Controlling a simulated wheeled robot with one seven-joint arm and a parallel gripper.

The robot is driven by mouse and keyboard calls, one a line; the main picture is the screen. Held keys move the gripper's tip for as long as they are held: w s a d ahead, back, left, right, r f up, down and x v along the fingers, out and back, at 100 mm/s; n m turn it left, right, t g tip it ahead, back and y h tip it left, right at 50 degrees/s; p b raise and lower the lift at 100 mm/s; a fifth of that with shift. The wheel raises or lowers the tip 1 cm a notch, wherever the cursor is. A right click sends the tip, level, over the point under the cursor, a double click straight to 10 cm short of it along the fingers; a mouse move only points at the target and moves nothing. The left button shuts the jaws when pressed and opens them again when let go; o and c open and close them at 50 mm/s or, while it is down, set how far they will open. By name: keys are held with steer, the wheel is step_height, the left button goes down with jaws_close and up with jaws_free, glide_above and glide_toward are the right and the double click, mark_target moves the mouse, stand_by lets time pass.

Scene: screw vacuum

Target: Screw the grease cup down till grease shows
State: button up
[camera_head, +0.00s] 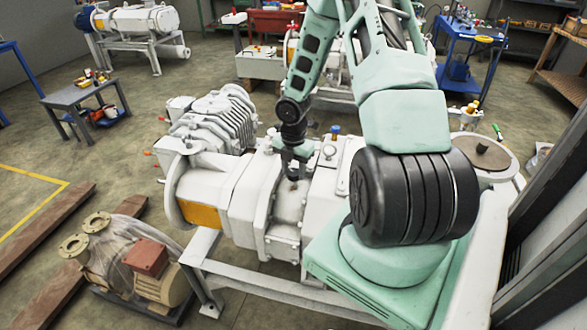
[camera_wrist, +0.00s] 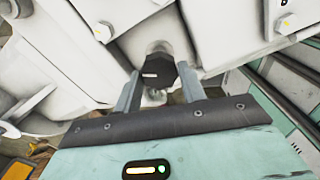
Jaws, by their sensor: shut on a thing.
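The grease cup (camera_wrist: 157,73) is a dark faceted cap with a small pale mark on it, seated on the white pump housing in the wrist view. My gripper (camera_wrist: 160,85) is shut on it, with one grey finger on each side. In the head view my gripper (camera_head: 294,170) points down onto the top of the white vacuum pump (camera_head: 225,205). The cup is small there and mostly hidden by the fingers. I cannot make out any grease around the cup.
A finned white unit (camera_head: 215,120) stands behind the pump. A wrapped pump with a red box (camera_head: 147,258) sits on the floor at lower left. A grey table (camera_head: 80,95) and a blue cart (camera_head: 465,50) stand farther back. The floor at left is mostly open.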

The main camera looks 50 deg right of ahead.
steer(key=m, duration=0.4)
steer(key=shift+w+r+p, duration=0.1)
steer(key=shift+p, duration=0.2)
steer(key=m, duration=0.3)
steer(key=shift+m, duration=0.4)
steer(key=m, duration=0.4)
steer(key=shift+d, duration=0.1)
steer(key=m, duration=0.4)
steer(key=m+b, duration=0.1)
steer(key=m, duration=0.3)
steer(key=shift+m, duration=0.3)
steer(key=m, duration=0.3)
steer(key=shift+d+m+b, duration=0.1)
steer(key=shift+m+b, duration=0.2)
steer(key=m, duration=0.4)
steer(key=shift+b, duration=0.3)
steer(key=shift+m, duration=1.9)
